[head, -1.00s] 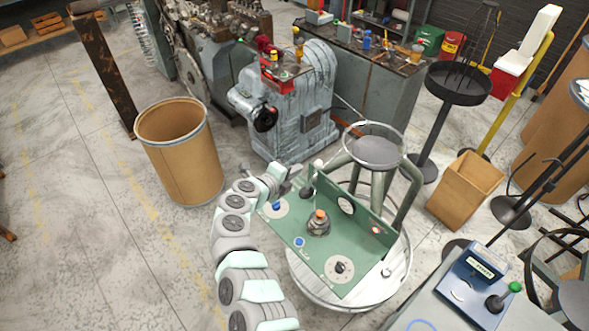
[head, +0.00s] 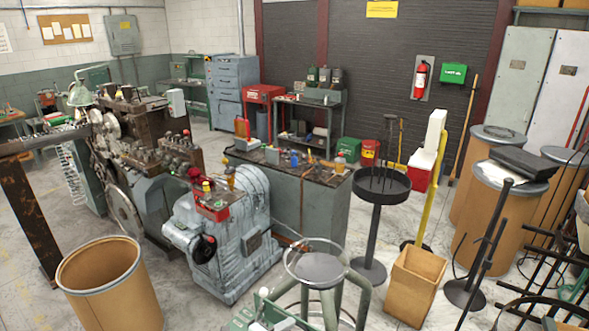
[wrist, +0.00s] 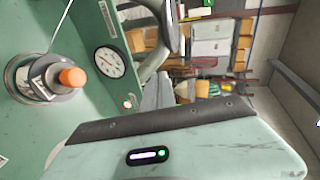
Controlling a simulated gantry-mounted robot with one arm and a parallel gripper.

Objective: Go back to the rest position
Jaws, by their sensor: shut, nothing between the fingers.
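My gripper (wrist: 205,145) shows in the wrist view as a large pale green body with a dark edge strip and a small lit indicator, filling the lower right. Its fingertips do not show there, and I see nothing held. Beyond it is the green coiler panel (wrist: 105,22) with a round white gauge (wrist: 110,62) and an orange-capped metal fitting (wrist: 72,77). My gripper appears apart from the fitting. In the head view only a white ball knob (head: 263,292) and a bit of green show at the bottom edge; my arm is not clearly visible there.
A grey machine (head: 225,240) stands left of a stool (head: 319,268). A cardboard drum (head: 110,285) is at the lower left and a wooden bin (head: 415,285) at the right. A workbench (head: 325,205) and a black stand (head: 382,186) are behind.

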